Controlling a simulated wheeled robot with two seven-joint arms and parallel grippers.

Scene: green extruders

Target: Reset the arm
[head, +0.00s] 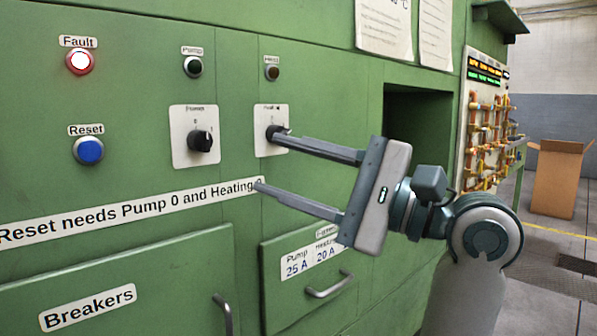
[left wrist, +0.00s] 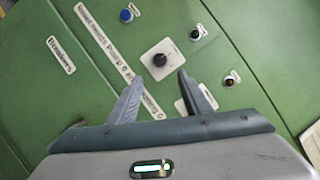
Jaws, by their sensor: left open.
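The green panel carries a lit Fault lamp (head: 79,61), a blue Reset button (head: 88,150), a Pump knob (head: 203,140) on a white plate and a second, Heating-side knob (head: 274,130) on its own plate. My left gripper (head: 265,161) is open, its jaws apart and empty. In the head view its upper fingertip overlaps the Heating-side knob; contact cannot be told. In the left wrist view my open gripper (left wrist: 159,76) has the Pump knob (left wrist: 160,60) ahead between the fingertips, and a finger partly hides the Heating-side plate. My right gripper is not in view.
Dark Pump (head: 193,66) and heat (head: 272,72) lamps sit above the knobs. Below are the Breakers door (head: 130,285) and a smaller handled door. A cardboard box (head: 557,180) stands on the floor at right.

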